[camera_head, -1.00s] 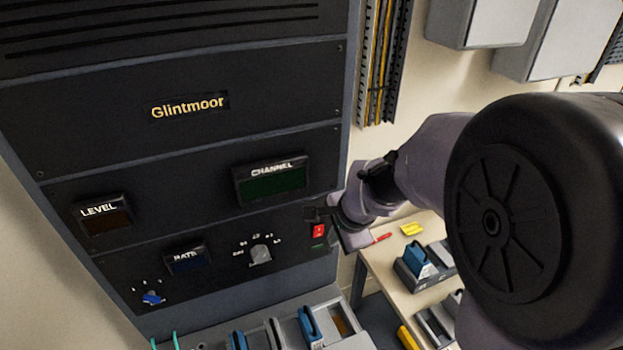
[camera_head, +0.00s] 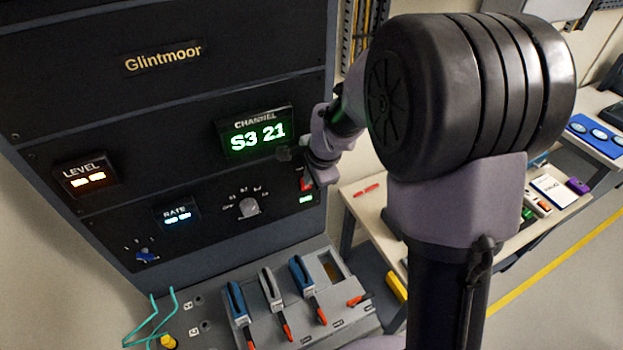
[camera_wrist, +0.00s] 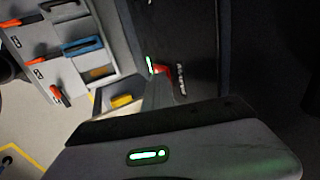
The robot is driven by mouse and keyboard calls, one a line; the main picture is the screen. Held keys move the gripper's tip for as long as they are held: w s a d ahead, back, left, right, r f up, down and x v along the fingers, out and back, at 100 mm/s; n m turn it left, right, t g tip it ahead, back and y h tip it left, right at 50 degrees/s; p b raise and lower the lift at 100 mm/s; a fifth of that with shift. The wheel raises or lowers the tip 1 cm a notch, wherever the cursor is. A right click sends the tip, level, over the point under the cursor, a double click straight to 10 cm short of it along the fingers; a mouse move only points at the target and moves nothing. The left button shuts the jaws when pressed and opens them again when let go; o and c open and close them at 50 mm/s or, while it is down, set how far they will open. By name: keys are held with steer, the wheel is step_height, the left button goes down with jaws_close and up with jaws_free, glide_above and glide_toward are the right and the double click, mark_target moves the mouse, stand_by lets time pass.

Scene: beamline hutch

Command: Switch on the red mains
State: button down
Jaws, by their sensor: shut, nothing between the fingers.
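The red mains switch (camera_head: 305,184) sits at the lower right of the black Glintmoor panel in the head view, with a lit green lamp (camera_head: 306,199) just below it. In the wrist view the red switch (camera_wrist: 162,70) shows partly behind my finger, beside the lit green lamp (camera_wrist: 150,65). My gripper (camera_head: 290,155) is shut and empty, close in front of the panel just above the switch. Whether it touches the switch I cannot tell. The channel display (camera_head: 256,134) reads "S3 21" in green. The level display (camera_head: 86,179) glows orange and the rate display (camera_head: 178,215) glows blue.
A grey knob (camera_head: 248,207) and a blue knob (camera_head: 147,255) are on the panel. Below is a grey desk (camera_head: 262,336) with several blue and grey levers with red tips. A bench (camera_head: 369,203) with small items stands to the right, beyond my arm.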

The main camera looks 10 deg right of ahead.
steer(key=shift+r+p, duration=0.6)
steer(key=shift+r, duration=0.2)
